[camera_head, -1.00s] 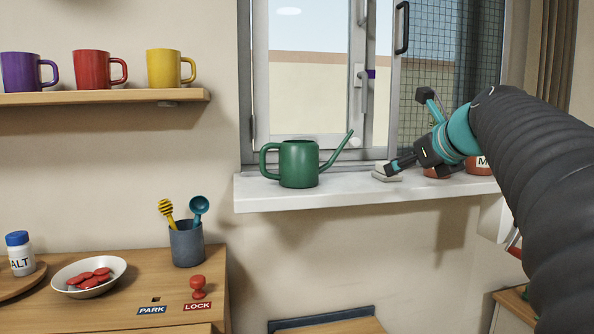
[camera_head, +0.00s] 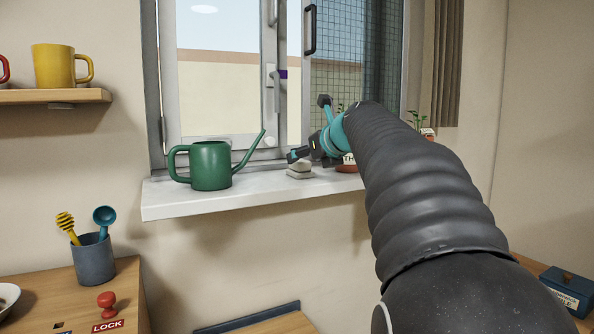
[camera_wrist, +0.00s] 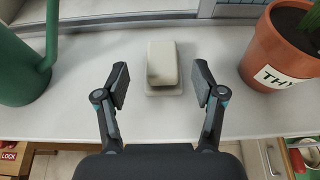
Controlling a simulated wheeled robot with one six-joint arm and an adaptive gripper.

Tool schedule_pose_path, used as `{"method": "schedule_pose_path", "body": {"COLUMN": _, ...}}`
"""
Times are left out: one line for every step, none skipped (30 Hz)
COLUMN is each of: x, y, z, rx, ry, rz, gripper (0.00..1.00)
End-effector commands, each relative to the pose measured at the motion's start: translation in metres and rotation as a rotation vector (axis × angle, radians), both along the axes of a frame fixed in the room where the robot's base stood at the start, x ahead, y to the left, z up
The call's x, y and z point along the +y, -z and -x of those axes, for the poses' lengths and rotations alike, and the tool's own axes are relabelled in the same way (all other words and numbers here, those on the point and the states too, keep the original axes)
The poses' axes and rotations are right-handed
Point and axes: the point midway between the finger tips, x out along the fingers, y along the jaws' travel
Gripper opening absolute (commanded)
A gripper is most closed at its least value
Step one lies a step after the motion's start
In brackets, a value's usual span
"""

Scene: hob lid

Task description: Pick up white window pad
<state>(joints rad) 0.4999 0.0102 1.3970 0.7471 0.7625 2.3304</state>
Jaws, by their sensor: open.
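The white window pad (camera_wrist: 164,68) lies on the pale window sill (camera_wrist: 215,122). It looks like a small off-white block on a slightly wider base. In the head view the pad (camera_head: 299,170) shows to the right of the green watering can. My gripper (camera_wrist: 160,85) is open in the wrist view, with one finger on each side of the pad's near part and gaps between. It holds nothing. In the head view my gripper (camera_head: 297,154) is just above the pad, partly hidden by its own wrist.
The green watering can (camera_head: 211,166) stands left of the pad. A terracotta pot labelled THY (camera_wrist: 282,50) stands close on the right. The window frame (camera_wrist: 120,17) rises behind. The sill's front edge drops off to a lower counter.

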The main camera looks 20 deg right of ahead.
Motion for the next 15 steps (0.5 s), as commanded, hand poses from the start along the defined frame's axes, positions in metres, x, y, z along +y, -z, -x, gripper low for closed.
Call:
{"method": "schedule_pose_path", "body": {"x": 0.0, "y": 0.002, "z": -0.005, "rx": 0.001, "ry": -0.001, "rz": 0.0, "gripper": 0.69}}
{"method": "schedule_pose_path", "body": {"x": 0.0, "y": 0.004, "z": -0.008, "rx": 0.001, "ry": -0.001, "rz": 0.0, "gripper": 0.69}}
{"method": "schedule_pose_path", "body": {"x": -0.001, "y": 0.006, "z": -0.013, "rx": 0.001, "ry": -0.002, "rz": -0.001, "gripper": 0.69}}
{"method": "schedule_pose_path", "body": {"x": -0.001, "y": 0.008, "z": -0.016, "rx": 0.002, "ry": -0.002, "rz": -0.001, "gripper": 0.69}}
{"method": "schedule_pose_path", "body": {"x": -0.001, "y": 0.009, "z": -0.02, "rx": 0.002, "ry": -0.002, "rz": -0.001, "gripper": 0.69}}
{"method": "schedule_pose_path", "body": {"x": -0.002, "y": 0.012, "z": -0.026, "rx": 0.002, "ry": -0.002, "rz": -0.001, "gripper": 0.69}}
{"method": "schedule_pose_path", "body": {"x": -0.002, "y": 0.013, "z": -0.03, "rx": 0.002, "ry": -0.002, "rz": -0.001, "gripper": 0.69}}
{"method": "schedule_pose_path", "body": {"x": -0.001, "y": 0.014, "z": -0.034, "rx": 0.002, "ry": -0.002, "rz": 0.0, "gripper": 0.69}}
{"method": "schedule_pose_path", "body": {"x": -0.001, "y": 0.016, "z": -0.038, "rx": 0.001, "ry": -0.002, "rz": 0.0, "gripper": 0.69}}
{"method": "schedule_pose_path", "body": {"x": -0.001, "y": 0.017, "z": -0.041, "rx": 0.002, "ry": -0.001, "rz": 0.001, "gripper": 0.69}}
{"method": "schedule_pose_path", "body": {"x": -0.001, "y": 0.018, "z": -0.043, "rx": 0.001, "ry": -0.001, "rz": 0.001, "gripper": 0.69}}
{"method": "schedule_pose_path", "body": {"x": -0.001, "y": 0.018, "z": -0.045, "rx": 0.001, "ry": -0.001, "rz": 0.001, "gripper": 0.69}}
{"method": "schedule_pose_path", "body": {"x": -0.001, "y": 0.018, "z": -0.045, "rx": 0.001, "ry": 0.0, "rz": 0.001, "gripper": 0.69}}
{"method": "schedule_pose_path", "body": {"x": -0.001, "y": 0.018, "z": -0.045, "rx": 0.0, "ry": 0.0, "rz": 0.001, "gripper": 0.69}}
{"method": "schedule_pose_path", "body": {"x": -0.001, "y": 0.018, "z": -0.045, "rx": 0.0, "ry": 0.0, "rz": 0.001, "gripper": 0.69}}
